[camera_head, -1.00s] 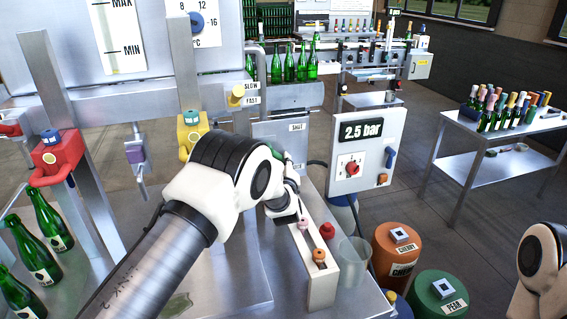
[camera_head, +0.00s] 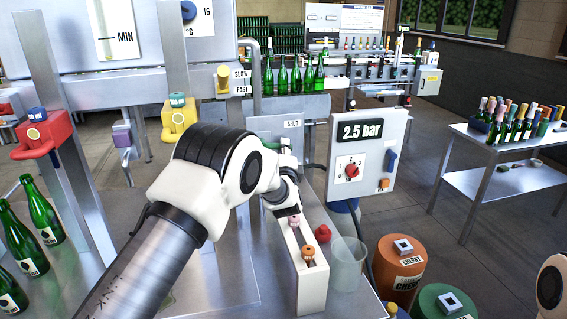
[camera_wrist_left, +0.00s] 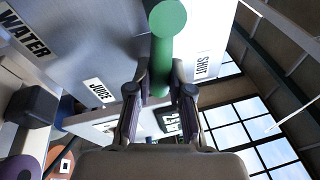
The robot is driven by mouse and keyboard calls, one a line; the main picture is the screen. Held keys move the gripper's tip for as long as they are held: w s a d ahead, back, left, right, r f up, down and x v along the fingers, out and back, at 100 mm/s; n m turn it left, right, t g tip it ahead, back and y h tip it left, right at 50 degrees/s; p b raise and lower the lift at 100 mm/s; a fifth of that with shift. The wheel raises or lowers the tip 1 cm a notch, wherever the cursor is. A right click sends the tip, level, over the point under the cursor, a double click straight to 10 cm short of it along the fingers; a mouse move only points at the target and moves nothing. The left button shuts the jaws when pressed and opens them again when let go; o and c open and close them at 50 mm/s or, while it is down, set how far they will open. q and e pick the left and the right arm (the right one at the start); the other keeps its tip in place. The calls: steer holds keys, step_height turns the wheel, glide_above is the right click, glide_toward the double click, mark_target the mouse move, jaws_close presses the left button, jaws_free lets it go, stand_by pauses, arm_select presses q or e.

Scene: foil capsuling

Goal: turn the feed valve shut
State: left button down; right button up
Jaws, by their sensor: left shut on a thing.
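The feed valve's green handle (camera_wrist_left: 161,55) has a round end and stands between the fingers of my left gripper (camera_wrist_left: 160,92) in the left wrist view. The fingers are shut on it. In the head view, only a small green part of the handle (camera_head: 284,144) shows beside my wrist, below the SHUT label (camera_head: 293,124). My own arm hides most of that gripper and the valve. The SHUT label also shows in the left wrist view (camera_wrist_left: 201,67), right of the handle. My right gripper is outside both views; only part of that arm shows at the lower right.
A narrow rack (camera_head: 312,285) with small stoppers and a clear cup (camera_head: 347,264) stand beneath my left wrist. A control box (camera_head: 367,150) reading 2.5 bar is to the right. Green bottles (camera_head: 42,212) stand at the left. JUICE (camera_wrist_left: 98,91) and WATER (camera_wrist_left: 25,36) labels show.

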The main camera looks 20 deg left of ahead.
arm_select(q)
steer(key=shift+d+r+n+y+b, duration=0.1)
steer(key=shift+r+n+y+b, duration=0.2)
steer(key=shift+n, duration=0.4)
steer(key=shift+r+n+y+b, duration=0.1)
steer(key=shift+r+n+b, duration=0.15)
steer(key=shift+n+b, duration=0.35)
steer(key=c, duration=1)
jaws_free()
steer(key=shift+c, duration=0.2)
steer(key=v, duration=1.2)
steer(key=shift+f, duration=0.1)
